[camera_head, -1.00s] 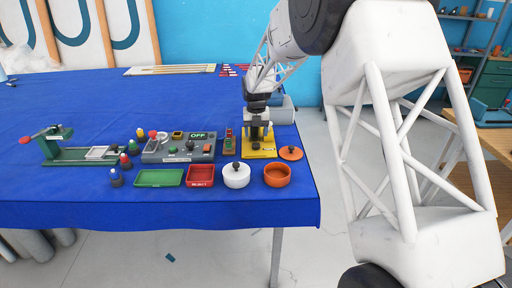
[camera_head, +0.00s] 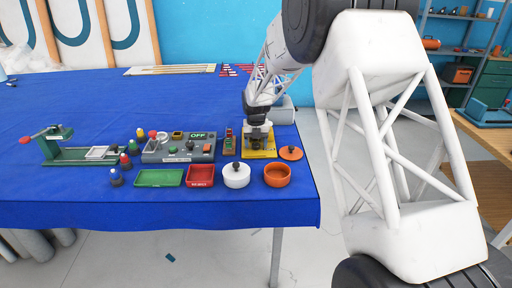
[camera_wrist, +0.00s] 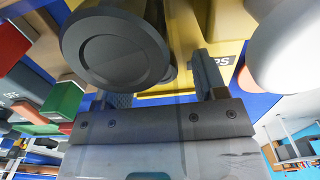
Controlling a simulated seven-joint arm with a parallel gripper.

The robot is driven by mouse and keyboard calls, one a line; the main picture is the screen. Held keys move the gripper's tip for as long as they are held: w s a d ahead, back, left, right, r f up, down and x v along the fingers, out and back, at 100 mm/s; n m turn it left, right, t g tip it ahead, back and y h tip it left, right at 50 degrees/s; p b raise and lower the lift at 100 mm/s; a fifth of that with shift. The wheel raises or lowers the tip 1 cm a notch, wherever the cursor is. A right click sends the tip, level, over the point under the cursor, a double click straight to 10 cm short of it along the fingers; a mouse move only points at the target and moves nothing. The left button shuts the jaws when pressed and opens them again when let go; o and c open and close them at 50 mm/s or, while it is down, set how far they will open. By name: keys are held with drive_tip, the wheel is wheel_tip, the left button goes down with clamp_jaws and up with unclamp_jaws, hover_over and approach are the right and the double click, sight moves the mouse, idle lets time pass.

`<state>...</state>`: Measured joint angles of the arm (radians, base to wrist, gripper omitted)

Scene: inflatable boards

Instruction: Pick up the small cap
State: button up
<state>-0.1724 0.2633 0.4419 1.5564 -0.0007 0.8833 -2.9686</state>
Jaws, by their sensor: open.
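A dark round cap-like piece (camera_wrist: 118,48) fills the upper left of the wrist view, close to the camera. It lies in front of my gripper (camera_wrist: 163,85), between and partly over the line of its two fingers. The fingers are apart, and I cannot tell whether either touches the piece. A yellow holder (camera_wrist: 228,52) with partly hidden lettering lies behind it. In the head view my gripper (camera_head: 257,138) is low over the yellow holder (camera_head: 270,154), and the arm hides any cap there.
An orange lid (camera_head: 291,153), an orange bowl (camera_head: 277,178) and a white lidded pot (camera_head: 236,178) stand close in front. A red tray (camera_head: 201,175), a green tray (camera_head: 158,178) and a control box (camera_head: 178,150) are left. The blue table's right edge is near.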

sight(256, 145)
idle(0.5)
drive_tip(key=c, duration=1)
drive_tip(key=shift+r, duration=0.1)
drive_tip(key=shift+r, duration=1.35)
drive_tip(key=shift+s+r, duration=0.2)
drive_tip(key=shift+r, duration=0.15)
drive_tip(key=s+d, duration=0.1)
drive_tip(key=s, duration=0.4)
drive_tip(key=s+r, duration=0.1)
drive_tip(key=s, duration=0.4)
drive_tip(key=s+d, duration=0.1)
drive_tip(key=s, duration=0.4)
drive_tip(key=shift+s+d+r, duration=0.15)
drive_tip(key=shift+s+d, duration=0.05)
drive_tip(key=shift+d, duration=0.15)
drive_tip(key=shift+d, duration=0.1)
